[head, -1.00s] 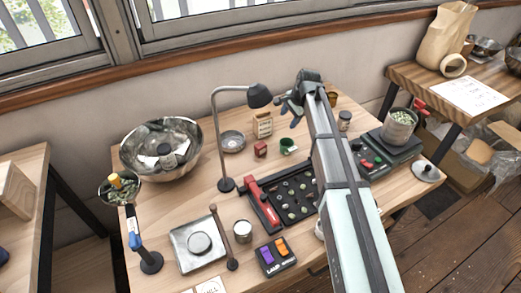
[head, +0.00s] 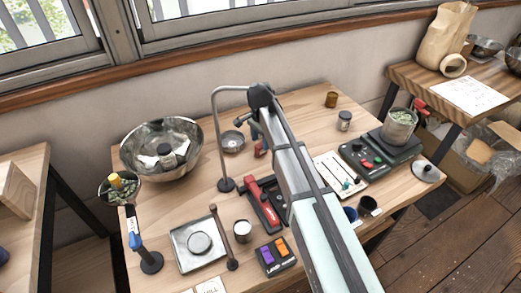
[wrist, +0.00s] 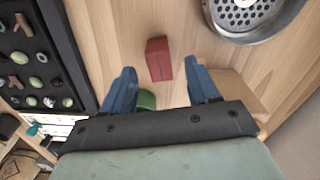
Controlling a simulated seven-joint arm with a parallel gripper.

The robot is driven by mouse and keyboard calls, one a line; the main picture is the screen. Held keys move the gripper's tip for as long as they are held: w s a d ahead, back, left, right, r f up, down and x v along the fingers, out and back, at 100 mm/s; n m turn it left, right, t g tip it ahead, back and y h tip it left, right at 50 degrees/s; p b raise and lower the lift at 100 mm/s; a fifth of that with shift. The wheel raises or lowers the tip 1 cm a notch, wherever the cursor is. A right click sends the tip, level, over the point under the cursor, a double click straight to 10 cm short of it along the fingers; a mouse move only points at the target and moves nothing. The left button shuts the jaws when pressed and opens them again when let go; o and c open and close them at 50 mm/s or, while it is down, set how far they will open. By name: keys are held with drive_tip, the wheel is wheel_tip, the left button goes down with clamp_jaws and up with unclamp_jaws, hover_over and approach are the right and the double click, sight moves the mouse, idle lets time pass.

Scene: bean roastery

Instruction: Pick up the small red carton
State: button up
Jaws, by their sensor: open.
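The small red carton (wrist: 158,58) stands on the wooden table, just beyond and between my fingertips in the wrist view. In the head view the carton (head: 260,149) is partly hidden by my arm. My gripper (wrist: 160,72) is open, with its blue fingers spread and nothing held between them. It also shows in the head view (head: 256,135), close to the carton beside the lamp.
A tan box (wrist: 236,88) lies behind the right finger. A metal dish (wrist: 240,28) is at upper right, and a black bean tray (wrist: 38,60) at left. A lamp (head: 219,140) stands close by.

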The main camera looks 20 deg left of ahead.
sight(260, 145)
wheel_tip(260, 145, down, 4)
drive_tip(key=shift+f, duration=0.2)
drive_tip(key=c, duration=1)
drive_tip(key=shift+r, duration=0.15)
drive_tip(key=shift+c, duration=0.2)
